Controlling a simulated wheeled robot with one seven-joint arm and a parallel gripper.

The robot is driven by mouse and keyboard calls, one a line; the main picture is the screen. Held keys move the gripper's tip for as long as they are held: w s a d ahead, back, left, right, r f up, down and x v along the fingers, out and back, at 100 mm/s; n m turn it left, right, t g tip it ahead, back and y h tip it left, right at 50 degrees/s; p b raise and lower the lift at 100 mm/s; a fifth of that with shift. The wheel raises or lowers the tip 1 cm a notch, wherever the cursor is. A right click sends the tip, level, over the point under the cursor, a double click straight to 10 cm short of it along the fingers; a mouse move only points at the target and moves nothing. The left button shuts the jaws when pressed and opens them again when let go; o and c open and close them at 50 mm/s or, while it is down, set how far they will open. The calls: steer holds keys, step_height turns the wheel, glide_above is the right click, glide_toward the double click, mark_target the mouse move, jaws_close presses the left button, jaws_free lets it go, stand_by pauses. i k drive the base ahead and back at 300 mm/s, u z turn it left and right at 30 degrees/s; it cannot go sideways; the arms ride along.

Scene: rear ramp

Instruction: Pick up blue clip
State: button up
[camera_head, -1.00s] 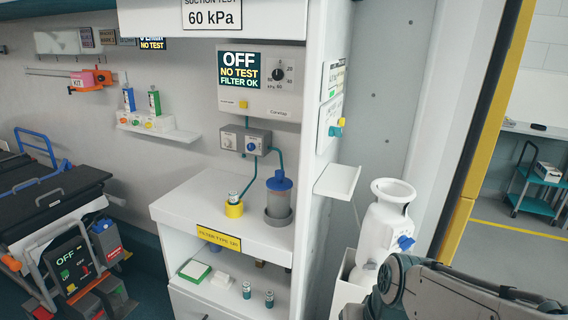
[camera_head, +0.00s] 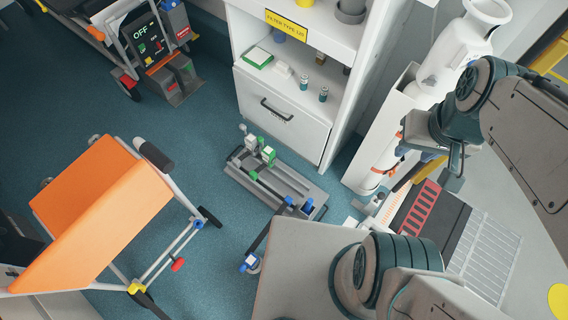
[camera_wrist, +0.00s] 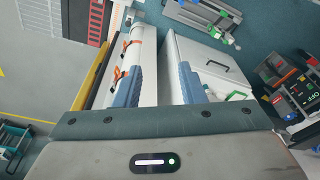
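Several small blue pieces show in the head view, and I cannot tell which is the blue clip. One blue piece (camera_head: 287,201) sits at the right end of a grey floor rail (camera_head: 270,178), with another blue piece (camera_head: 308,206) beside it. A further blue piece (camera_head: 250,262) lies at the end of a dark bar nearer me. My gripper (camera_wrist: 162,70) shows in the wrist view with its two blue-grey fingers apart and nothing between them. The floor rail (camera_wrist: 205,22) is beyond the fingers there, out of reach at the top.
An orange chair (camera_head: 90,205) stands at left. A white cabinet (camera_head: 283,118) with a drawer is behind the rail. A white cylinder (camera_head: 450,55) stands in a holder at right. Blue floor (camera_head: 190,120) is clear between chair and cabinet.

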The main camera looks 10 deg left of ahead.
mark_target(289, 200)
steer(key=u, duration=0.9)
